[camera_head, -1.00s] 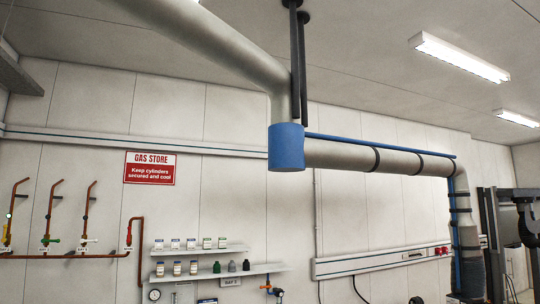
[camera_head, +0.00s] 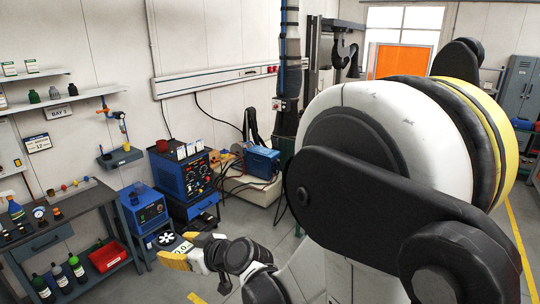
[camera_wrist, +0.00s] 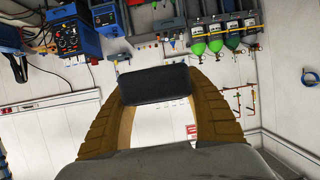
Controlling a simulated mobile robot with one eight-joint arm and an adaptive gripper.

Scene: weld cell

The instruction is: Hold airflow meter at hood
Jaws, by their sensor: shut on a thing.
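My gripper (camera_head: 188,255) with yellow fingers shows at the lower left of the head view, in front of the blue machines. It is shut on the airflow meter, whose pale face (camera_head: 183,247) shows at the fingers. A round white vane with dark openings (camera_head: 166,238) appears just beyond it, seemingly part of the meter. In the wrist view a dark block, the meter's back (camera_wrist: 155,85), sits between both fingers of my gripper (camera_wrist: 157,98). A ribbed grey duct (camera_head: 290,65) hangs down at the top middle of the head view. I cannot make out the hood opening.
A workbench (camera_head: 60,238) with bottles and a red bin (camera_head: 107,257) stands at left. Blue welding machines (camera_head: 184,178) stand beyond my gripper, with a cable-strewn low unit (camera_head: 250,188) to their right. My arm covers much of the right side.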

